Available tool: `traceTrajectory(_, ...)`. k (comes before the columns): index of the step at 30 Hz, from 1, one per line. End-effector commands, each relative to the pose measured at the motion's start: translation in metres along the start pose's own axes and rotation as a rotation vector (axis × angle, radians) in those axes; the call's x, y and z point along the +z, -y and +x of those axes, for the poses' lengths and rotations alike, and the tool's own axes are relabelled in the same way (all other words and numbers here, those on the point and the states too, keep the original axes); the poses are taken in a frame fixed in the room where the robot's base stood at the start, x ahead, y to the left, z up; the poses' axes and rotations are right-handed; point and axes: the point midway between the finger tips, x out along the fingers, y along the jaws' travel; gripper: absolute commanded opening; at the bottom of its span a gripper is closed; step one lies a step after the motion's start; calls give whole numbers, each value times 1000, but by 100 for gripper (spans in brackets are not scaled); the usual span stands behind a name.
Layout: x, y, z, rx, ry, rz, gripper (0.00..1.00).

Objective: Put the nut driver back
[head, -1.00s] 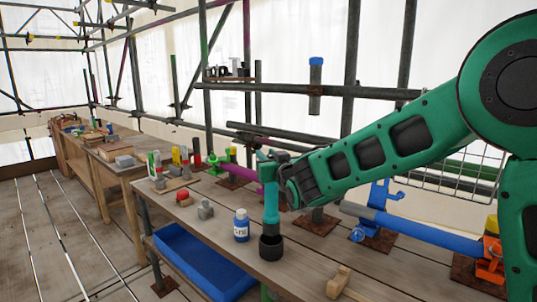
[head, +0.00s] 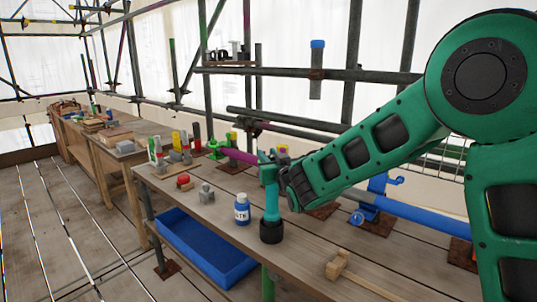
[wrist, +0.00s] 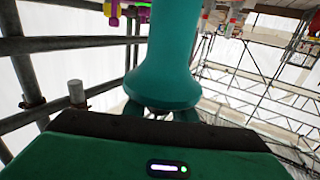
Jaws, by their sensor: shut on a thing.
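The nut driver (head: 270,195) is a teal upright shaft with a wider top, in the head view at the bench's middle. My gripper (head: 277,179) is shut on it from the right, near its upper part. Its lower end meets a dark round cup (head: 271,231) standing on the bench; the cup's rim hides the tip, and I cannot tell how deep it sits. In the wrist view the driver's flared teal body (wrist: 168,75) fills the middle, between my fingers, which are mostly hidden behind it.
A wooden mallet (head: 345,268) lies at the right front. A grey fitting (head: 206,194) and a red item (head: 184,181) are farther left. A blue bin (head: 205,247) sits below the bench (head: 310,250). Scaffold poles stand behind.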

Motion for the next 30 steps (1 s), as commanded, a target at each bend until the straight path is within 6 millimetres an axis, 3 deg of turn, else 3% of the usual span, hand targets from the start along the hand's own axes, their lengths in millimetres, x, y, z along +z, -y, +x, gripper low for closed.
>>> traceTrajectory(15,25,0,0,0,-2,0,0)
traceTrajectory(30,31,0,0,-1,-5,0,0)
